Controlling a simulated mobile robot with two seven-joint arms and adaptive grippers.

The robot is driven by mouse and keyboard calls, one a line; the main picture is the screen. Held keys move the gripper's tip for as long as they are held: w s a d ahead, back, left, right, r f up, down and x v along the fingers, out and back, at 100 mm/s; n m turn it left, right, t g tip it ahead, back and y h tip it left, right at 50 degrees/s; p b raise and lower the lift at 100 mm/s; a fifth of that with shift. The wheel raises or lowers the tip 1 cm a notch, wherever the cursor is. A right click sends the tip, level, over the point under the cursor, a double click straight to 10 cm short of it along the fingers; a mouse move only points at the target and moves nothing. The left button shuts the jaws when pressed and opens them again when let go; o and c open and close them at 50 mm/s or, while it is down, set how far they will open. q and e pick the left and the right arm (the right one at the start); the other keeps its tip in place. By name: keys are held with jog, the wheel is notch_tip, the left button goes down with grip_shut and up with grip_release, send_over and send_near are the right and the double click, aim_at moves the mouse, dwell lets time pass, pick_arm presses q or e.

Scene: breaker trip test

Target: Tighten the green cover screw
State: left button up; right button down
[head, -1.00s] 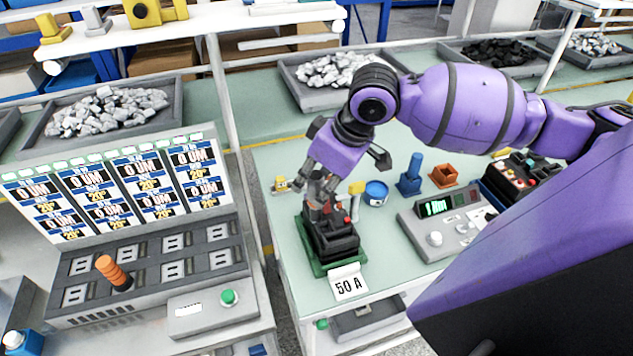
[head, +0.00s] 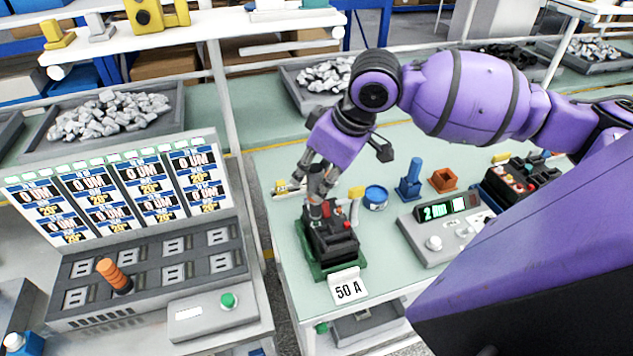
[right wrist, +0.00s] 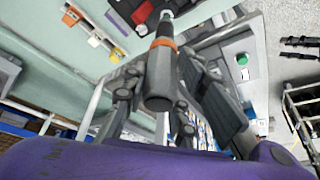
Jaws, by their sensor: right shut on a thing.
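My right gripper (head: 319,188) is above a black breaker block (head: 338,245) in a green holder (head: 320,270) on the pale green table. In the right wrist view it is shut on a dark screwdriver (right wrist: 160,78) with an orange band. The screwdriver's far end points down at the breaker area, which shows dark and red at the top of the wrist view. I cannot tell whether the tip touches a screw. My left gripper is out of view.
A white "50 A" card (head: 348,286) stands in front of the holder. A blue tin (head: 376,196), a blue stand (head: 410,178), an orange box (head: 443,179) and a grey meter unit (head: 440,232) are to the right. A test bench (head: 150,270) with an orange handle (head: 113,274) is left.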

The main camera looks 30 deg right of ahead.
aim_at(313, 168)
jog(key=shift+r, duration=1.55)
jog(key=shift+a, duration=0.1)
